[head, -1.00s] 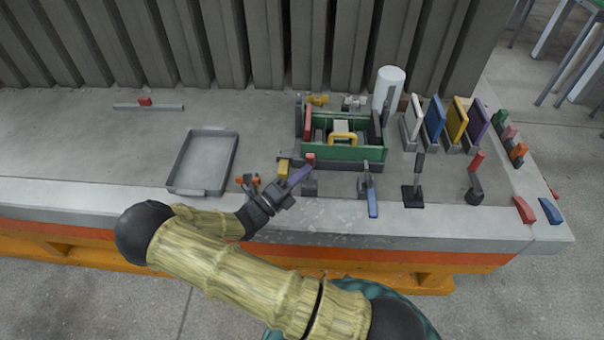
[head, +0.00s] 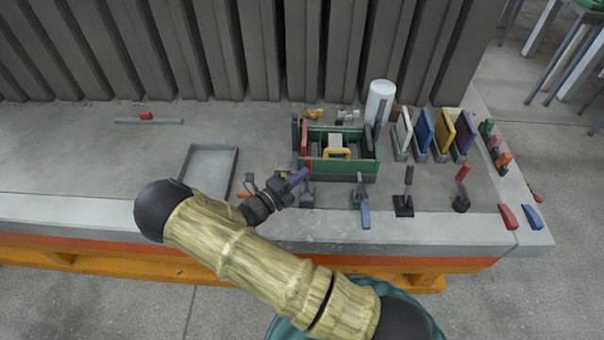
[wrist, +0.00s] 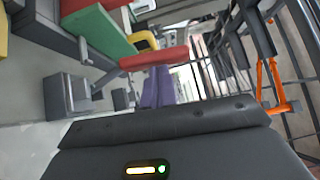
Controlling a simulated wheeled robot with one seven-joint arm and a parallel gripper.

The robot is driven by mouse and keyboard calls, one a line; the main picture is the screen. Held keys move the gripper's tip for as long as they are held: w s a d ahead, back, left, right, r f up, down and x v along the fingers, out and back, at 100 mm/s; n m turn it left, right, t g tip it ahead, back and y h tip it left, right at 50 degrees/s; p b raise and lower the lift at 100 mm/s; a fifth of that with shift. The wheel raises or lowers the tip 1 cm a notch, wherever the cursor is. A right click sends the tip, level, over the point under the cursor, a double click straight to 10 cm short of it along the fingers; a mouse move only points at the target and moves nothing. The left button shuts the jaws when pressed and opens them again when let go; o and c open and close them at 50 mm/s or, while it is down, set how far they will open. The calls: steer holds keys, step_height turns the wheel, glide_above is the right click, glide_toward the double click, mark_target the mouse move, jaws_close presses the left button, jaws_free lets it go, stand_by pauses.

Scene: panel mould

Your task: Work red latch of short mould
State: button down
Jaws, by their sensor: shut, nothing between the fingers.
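In the wrist view the red handle (wrist: 155,58) crosses just beyond my fingertips, beside the green wall (wrist: 98,38). My gripper (head: 302,174) has purple fingers, closed together and empty, with tips right at the red handle. My gripper also shows in the wrist view (wrist: 160,76). I cannot tell whether the tips touch the handle.
A latch with a blue handle (head: 365,216) points toward the bench front. A black-handled post (head: 407,190) and a red-tipped lever (head: 462,187) stand farther right. Coloured panels (head: 424,132) stand behind them. A grey tray (head: 208,172) lies to the left. A white cylinder (head: 380,100) stands behind.

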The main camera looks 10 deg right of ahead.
steer(key=shift+w+d+n+y+p, duration=0.2)
steer(key=shift+w+n+y+p, duration=0.15)
steer(key=shift+w, duration=0.55)
steer(key=shift+r, duration=0.1)
steer(key=shift+s, duration=0.1)
steer(key=s+d+b+v, duration=0.1)
steer(key=s+v, duration=0.1)
steer(key=v, duration=1)
steer(key=shift+s+r+g+b, duration=0.2)
steer(key=shift+r+g+b, duration=0.1)
steer(key=shift+r, duration=0.1)
steer(key=shift+a, duration=0.25)
